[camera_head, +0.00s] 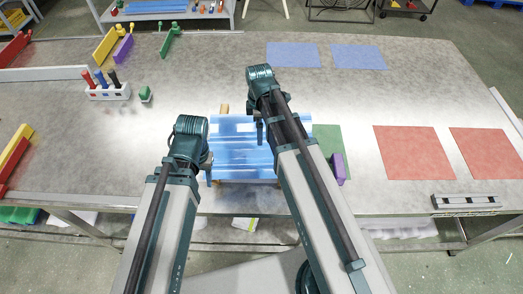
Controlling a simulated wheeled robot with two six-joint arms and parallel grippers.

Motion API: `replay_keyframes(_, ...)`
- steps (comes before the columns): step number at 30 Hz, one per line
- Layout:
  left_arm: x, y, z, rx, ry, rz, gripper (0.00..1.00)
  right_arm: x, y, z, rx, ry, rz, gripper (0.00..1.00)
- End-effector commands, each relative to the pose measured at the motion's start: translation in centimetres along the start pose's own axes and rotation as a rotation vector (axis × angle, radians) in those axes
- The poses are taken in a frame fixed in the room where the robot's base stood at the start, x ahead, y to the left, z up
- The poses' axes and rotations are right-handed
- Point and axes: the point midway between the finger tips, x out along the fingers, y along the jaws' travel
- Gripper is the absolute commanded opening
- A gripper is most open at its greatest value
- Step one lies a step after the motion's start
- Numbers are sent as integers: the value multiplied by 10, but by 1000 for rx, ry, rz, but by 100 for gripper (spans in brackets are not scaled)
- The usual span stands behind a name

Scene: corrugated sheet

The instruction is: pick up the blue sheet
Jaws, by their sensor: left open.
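The blue sheet (243,158), with ridges running across it, is on the table in the middle of the view, between my two arms. My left gripper (208,164) is at the sheet's left edge, open and partly hidden behind its own arm; I cannot tell whether it touches the sheet. My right gripper (262,131) is near the sheet's upper right part, mostly hidden by its arm, so its jaws do not show clearly. My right arm covers part of the sheet's right side.
A green mat (329,143) and a small purple block (338,168) are right of the sheet. Red mats (413,152) lie further right, blue mats (293,55) at the back. A white holder (108,92) with coloured handles stands left. A grey device (465,202) sits at the front right.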

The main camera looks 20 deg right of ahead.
Motion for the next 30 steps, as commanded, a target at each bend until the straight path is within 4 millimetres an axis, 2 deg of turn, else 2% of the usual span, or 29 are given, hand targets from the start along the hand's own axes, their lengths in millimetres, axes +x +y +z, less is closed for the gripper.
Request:
replay_keyframes(1, 15, 1, -1, 0, 0, 0, 50, 15, 0, 0, 0, 0, 0, 100)
replay_keyframes(4, 27, 2, -2, 0, 0, 0, 50, 27, 0, 0, 0, 0, 0, 100)
replay_keyframes(16, 36, 3, -2, 0, 0, 0, 50, 36, 0, 1, 1, 0, 0, 100)
replay_keyframes(27, 78, 8, -5, 0, 0, 0, 50, 79, 0, 7, 0, 0, 0, 100)
replay_keyframes(30, 84, 8, -5, 0, 0, 0, 50, 85, 0, 7, 0, 0, 0, 100)
